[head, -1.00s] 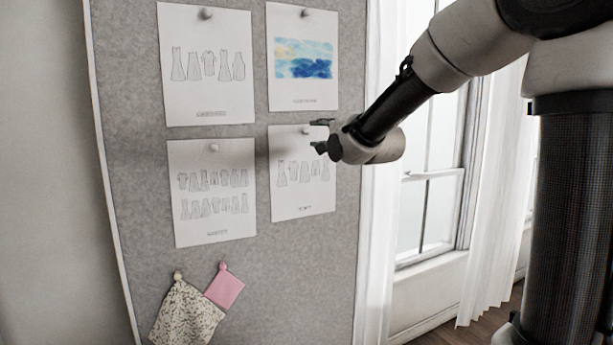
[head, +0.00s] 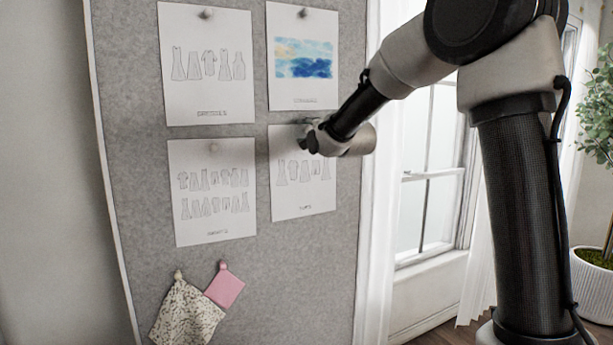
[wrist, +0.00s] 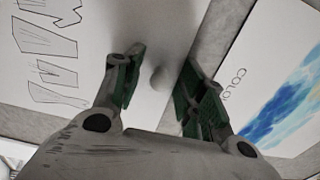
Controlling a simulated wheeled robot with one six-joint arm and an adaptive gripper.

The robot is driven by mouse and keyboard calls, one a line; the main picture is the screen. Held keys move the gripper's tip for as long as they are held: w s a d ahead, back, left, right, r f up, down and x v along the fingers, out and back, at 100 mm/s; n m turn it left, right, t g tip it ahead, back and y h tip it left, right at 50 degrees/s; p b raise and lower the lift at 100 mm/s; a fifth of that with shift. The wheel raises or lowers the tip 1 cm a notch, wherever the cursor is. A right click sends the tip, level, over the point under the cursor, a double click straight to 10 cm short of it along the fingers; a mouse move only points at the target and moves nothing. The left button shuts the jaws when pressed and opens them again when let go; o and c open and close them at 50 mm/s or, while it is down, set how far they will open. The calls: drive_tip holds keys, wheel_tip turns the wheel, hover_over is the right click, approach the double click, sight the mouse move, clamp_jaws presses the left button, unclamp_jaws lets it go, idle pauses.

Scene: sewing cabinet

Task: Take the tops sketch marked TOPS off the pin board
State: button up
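The tops sketch (head: 303,185) is the lower right sheet on the grey pin board, with a row of drawn garments and a small label reading roughly TOPS. It hangs flat; my gripper covers its top edge and pin in the head view. My gripper (head: 306,137) is close in front of that edge. In the wrist view the sketch (wrist: 100,40) is at the left, with a round pale pin (wrist: 158,78) near its edge. My gripper (wrist: 161,72) is open there, one finger on each side of the pin. I cannot tell whether they touch it.
On the pin board (head: 300,270) are a dresses sheet (head: 208,95), a blue watercolour sheet (head: 303,90) just above the tops sketch, and another garment sheet (head: 212,160). Fabric swatches (head: 187,315) hang below. A curtain and window are right, with a potted plant (head: 597,275).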

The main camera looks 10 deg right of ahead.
drive_tip(key=shift+r, duration=0.1)
clamp_jaws()
drive_tip(key=shift+s, duration=0.1)
drive_tip(key=shift+v, duration=1.4)
drive_tip(key=shift+s, duration=0.1)
drive_tip(key=v, duration=0.9)
drive_tip(key=shift+s, duration=0.4)
drive_tip(key=shift+d, duration=0.1)
